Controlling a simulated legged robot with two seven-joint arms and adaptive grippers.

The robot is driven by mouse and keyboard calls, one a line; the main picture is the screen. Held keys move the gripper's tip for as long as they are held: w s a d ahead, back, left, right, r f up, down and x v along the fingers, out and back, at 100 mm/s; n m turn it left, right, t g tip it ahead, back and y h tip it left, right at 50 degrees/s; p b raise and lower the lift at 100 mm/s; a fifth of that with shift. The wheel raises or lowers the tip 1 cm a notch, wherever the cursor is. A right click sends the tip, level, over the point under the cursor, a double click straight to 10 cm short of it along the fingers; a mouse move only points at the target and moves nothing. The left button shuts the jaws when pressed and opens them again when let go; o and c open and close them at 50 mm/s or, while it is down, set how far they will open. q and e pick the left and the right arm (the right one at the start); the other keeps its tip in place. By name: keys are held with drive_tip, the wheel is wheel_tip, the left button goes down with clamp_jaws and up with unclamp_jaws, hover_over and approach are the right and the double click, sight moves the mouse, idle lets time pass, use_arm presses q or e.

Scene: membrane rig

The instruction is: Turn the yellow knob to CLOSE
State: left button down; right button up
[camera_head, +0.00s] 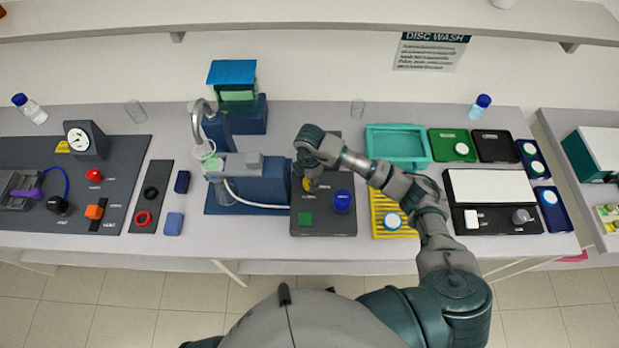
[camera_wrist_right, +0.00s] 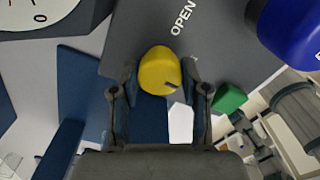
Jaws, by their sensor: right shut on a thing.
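The yellow knob (camera_wrist_right: 160,71) shows in the right wrist view between the fingertips of my right gripper (camera_wrist_right: 160,80), which is shut on it. A dark pointer line marks the knob, and the word OPEN is printed on the grey panel beside it. In the head view only a sliver of the yellow knob (camera_head: 306,185) shows under my right gripper (camera_head: 312,178), on the dark grey panel (camera_head: 322,219). The word CLOSE is not readable in either view. My left gripper is not in view.
A blue pump box (camera_head: 262,180) with a pale hose stands to the left. A yellow rack (camera_head: 384,224) with a white disc lies to the right.

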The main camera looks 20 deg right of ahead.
drive_tip(key=shift+w+r+m, duration=0.1)
drive_tip(key=shift+m, duration=0.3)
drive_tip(key=o, duration=1.1)
drive_tip(key=shift+o, duration=0.2)
wheel_tip(320, 180, up, 12)
